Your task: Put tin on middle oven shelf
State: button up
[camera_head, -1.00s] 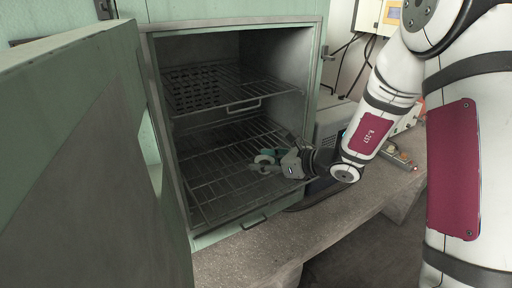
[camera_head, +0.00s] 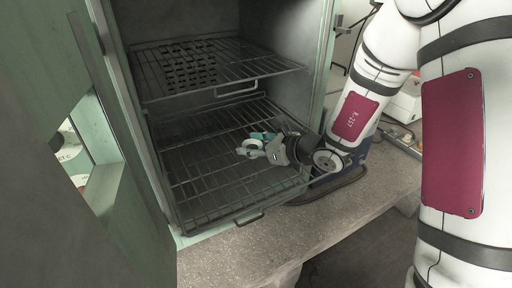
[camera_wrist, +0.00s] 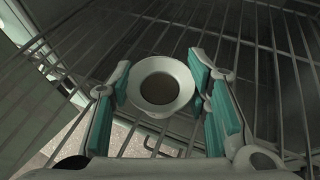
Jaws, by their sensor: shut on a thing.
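The tin (camera_wrist: 160,87) is a small round pale dish with a darker inside. It sits between the two teal-padded fingers of my gripper (camera_wrist: 162,95) in the wrist view, and the gripper is shut on it. In the head view the tin (camera_head: 252,147) shows small and pale at the tips of my gripper (camera_head: 262,146), over the lower wire shelf (camera_head: 200,190). I cannot tell whether the tin touches that shelf. A wire shelf above it (camera_head: 220,60) is empty in the part that shows. Wire bars also show beneath the tin in the wrist view.
The green oven's door (camera_head: 60,180) stands open at the left. The oven's right wall (camera_head: 322,70) is close to my arm. A concrete bench (camera_head: 250,250) runs in front. Handles stick out from the front edges of both shelves.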

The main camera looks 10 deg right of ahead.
jog(key=shift+a, duration=0.1)
jog(key=shift+f, duration=0.15)
jog(key=o, duration=1.2)
jog(key=shift+o, duration=0.2)
